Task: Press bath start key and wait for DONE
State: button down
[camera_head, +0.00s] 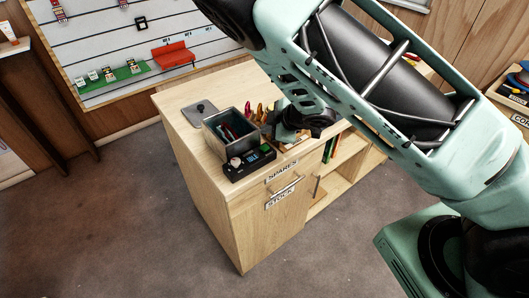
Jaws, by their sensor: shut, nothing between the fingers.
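The bath is a grey open metal tank (228,122) on the cabinet top, with tools or gear in coloured handles inside. At its front is a black control unit (238,175) with a pale round knob, a small lit green patch and a bluish key or display. These are too small to read, so I cannot tell the start key or any DONE sign apart. My gripper (287,137) is shut and empty, just right of the tank and control unit, above the cabinet top. It is small and dark here, and its fingertips are partly unclear. I see no contact with the control unit.
A grey lid (199,112) lies left of the tank on the wooden cabinet (180,94). Several coloured-handled tools (262,112) stand behind my gripper. A wall board (120,50) stands behind. Floor at left is clear.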

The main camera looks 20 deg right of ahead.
jog(key=shift+f+b, duration=1.15)
jog(key=shift+f, duration=0.95)
jog(key=shift+f, duration=0.1)
jog(key=shift+f+b, duration=0.3)
jog(key=shift+f+b, duration=0.3)
jog(key=shift+f, duration=0.15)
dwell(0.8)
jog(key=shift+r, duration=0.15)
jog(key=shift+r+p, duration=0.7)
notch_tip(320, 180, up, 5)
jog(key=p, duration=0.4)
jog(key=shift+r, duration=0.1)
